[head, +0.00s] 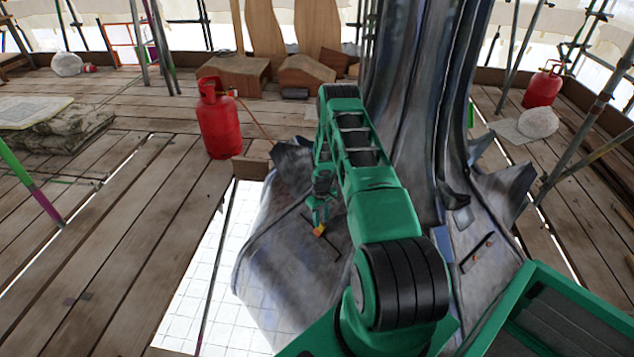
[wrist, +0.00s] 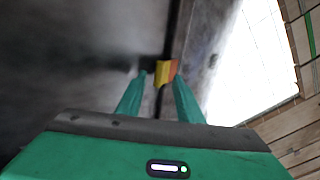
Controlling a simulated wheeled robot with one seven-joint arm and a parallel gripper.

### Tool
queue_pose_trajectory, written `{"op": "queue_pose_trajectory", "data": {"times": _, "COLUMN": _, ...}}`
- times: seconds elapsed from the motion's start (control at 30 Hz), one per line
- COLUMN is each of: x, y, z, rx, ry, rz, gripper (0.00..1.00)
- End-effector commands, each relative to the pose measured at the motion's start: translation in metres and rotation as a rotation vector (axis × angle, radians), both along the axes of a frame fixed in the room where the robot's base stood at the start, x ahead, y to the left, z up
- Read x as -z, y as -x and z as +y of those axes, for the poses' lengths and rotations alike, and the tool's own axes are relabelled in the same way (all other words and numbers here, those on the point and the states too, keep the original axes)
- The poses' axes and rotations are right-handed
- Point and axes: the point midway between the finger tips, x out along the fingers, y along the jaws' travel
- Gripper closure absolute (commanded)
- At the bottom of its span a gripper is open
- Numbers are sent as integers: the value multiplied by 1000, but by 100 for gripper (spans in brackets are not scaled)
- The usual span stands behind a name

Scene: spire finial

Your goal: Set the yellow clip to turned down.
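The yellow clip (wrist: 165,72) sits on a dark narrow strip that runs up the grey metal sheet in the wrist view. It shows a yellow face and an orange face. In the head view the clip (head: 319,231) is a small yellow-orange spot just below my gripper (head: 319,214). In the wrist view the two green fingers of my gripper (wrist: 161,78) are apart, with the clip between or just beyond their tips. The right finger is very near the clip, and a small gap shows at the left finger. I cannot tell whether either finger touches it.
The grey metal spire (head: 415,110) rises right behind my arm, with curled leaf shapes at its foot. A red gas bottle (head: 219,120) stands on the planks to the left. A gap in the deck (head: 215,280) shows white gridded ground. A green box (head: 560,310) is at lower right.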

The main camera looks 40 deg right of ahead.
Motion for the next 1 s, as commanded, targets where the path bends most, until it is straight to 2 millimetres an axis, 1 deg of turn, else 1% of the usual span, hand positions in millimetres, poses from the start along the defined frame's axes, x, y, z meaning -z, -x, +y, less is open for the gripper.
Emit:
{"op": "queue_pose_trajectory", "data": {"times": 0.03, "x": -10, "y": -1, "z": 1, "rx": -2, "ry": -1, "rz": -1, "gripper": 67}}
{"op": "queue_pose_trajectory", "data": {"times": 0.5, "x": -90, "y": -2, "z": 5, "rx": -4, "ry": -3, "rz": -1, "gripper": 67}}
{"op": "queue_pose_trajectory", "data": {"times": 1.0, "x": -174, "y": 1, "z": 20, "rx": 36, "ry": 76, "rz": 17, "gripper": 67}}
